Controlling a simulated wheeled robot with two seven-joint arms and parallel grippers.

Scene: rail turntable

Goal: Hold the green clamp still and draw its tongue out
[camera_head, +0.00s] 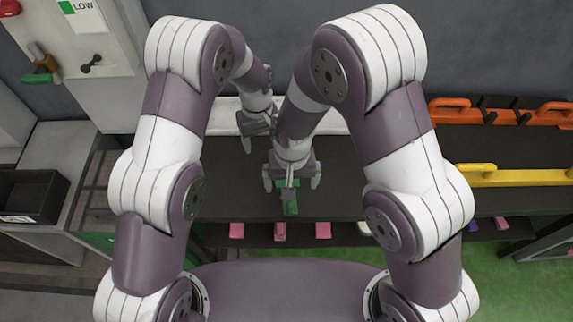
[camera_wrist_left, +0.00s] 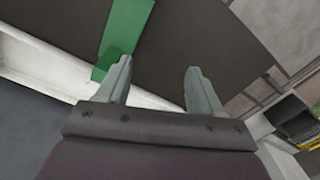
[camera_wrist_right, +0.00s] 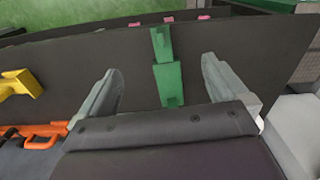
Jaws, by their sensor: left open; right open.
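The green clamp (camera_head: 291,204) lies on the dark tabletop, partly hidden under my right gripper in the head view. In the right wrist view the clamp (camera_wrist_right: 168,84) shows a wider near block and a narrower far piece, in line between the fingers. My right gripper (camera_wrist_right: 160,68) is open, one finger on either side of it, with no contact visible. In the left wrist view the clamp (camera_wrist_left: 126,28) lies left of the gap between the fingers. My left gripper (camera_wrist_left: 158,68) is open and empty; one fingertip overlaps the clamp's end block, and I cannot tell if they touch.
A yellow tool (camera_head: 520,177) and an orange-handled tool (camera_head: 549,110) lie to the right on the table. Pink blocks (camera_head: 323,230) sit on a shelf below the front edge. A black bin (camera_head: 38,192) stands at left. My two arms are close together.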

